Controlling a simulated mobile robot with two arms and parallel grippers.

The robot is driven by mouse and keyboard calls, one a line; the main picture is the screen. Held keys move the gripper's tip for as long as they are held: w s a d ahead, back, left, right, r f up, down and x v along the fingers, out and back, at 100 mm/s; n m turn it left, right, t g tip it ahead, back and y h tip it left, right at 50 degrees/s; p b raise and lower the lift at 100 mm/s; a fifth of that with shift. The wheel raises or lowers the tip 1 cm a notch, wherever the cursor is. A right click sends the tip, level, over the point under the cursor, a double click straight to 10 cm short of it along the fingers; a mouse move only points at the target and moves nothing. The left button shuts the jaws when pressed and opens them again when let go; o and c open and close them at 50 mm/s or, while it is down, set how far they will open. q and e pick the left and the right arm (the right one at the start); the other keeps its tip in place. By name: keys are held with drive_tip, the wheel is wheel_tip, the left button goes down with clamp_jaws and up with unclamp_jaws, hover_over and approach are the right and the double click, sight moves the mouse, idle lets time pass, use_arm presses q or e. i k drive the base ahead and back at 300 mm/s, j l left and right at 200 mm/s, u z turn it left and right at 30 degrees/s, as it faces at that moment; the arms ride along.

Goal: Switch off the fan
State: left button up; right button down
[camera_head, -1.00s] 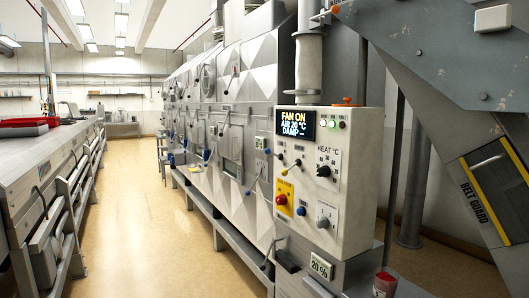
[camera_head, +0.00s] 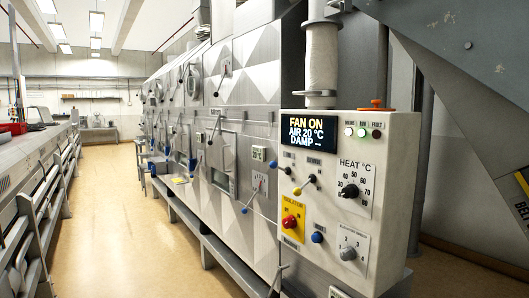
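The white control panel (camera_head: 388,205) stands at the right of the dryer. Its display (camera_head: 308,131) reads "FAN ON", "AIR 20 °C" and "DAMP". A dark-knobbed lever with a yellow tip (camera_head: 304,186) sits below the display, with a small black control (camera_head: 287,170) to its left. A red rotary knob on a yellow isolator plate (camera_head: 290,222) is lower left. A blue button (camera_head: 317,237) is beside it. The black heat knob (camera_head: 350,190) and the grey elevator speed knob (camera_head: 348,253) are at right. The small labels are too blurred to read. Neither gripper is in view.
The faceted grey dryer (camera_head: 255,75) runs away to the left, with levers and a low rail along it. An orange-topped fitting (camera_head: 376,104) is on the panel. A sloping grey chute (camera_head: 470,100) is at right. The aisle floor (camera_head: 130,235) is clear; a bench (camera_head: 40,170) lines the left.

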sight(273, 164)
drive_tip(key=i+j+z, duration=0.15)
drive_tip(key=i+j, duration=1.05)
drive_tip(key=i, duration=0.1)
